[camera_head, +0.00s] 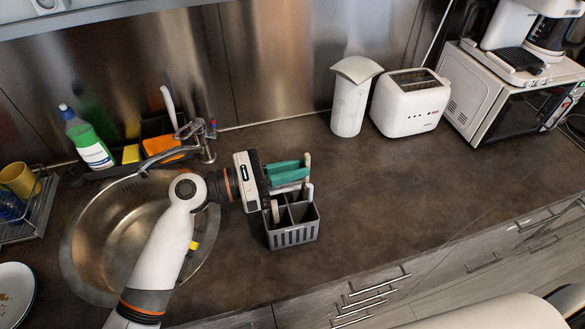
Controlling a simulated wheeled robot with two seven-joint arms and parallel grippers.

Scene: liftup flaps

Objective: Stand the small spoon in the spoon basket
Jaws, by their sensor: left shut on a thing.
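The grey spoon basket (293,236) stands upright on the dark counter, right of the sink, with open compartments at its top. My left gripper (304,175) reaches in from the left just above the basket's back part. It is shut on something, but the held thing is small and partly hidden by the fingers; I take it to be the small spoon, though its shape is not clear. A pale upright handle (275,211) shows at the basket's left side. The gripper hides part of the basket's back rim. My right gripper is not in view.
The steel sink (85,245) lies under my left arm, with a faucet (206,150) behind it. A green-labelled soap bottle (88,140) stands at the back left. A white canister (350,100), toaster (410,105) and microwave (500,100) stand at the back right. The counter right of the basket is clear.

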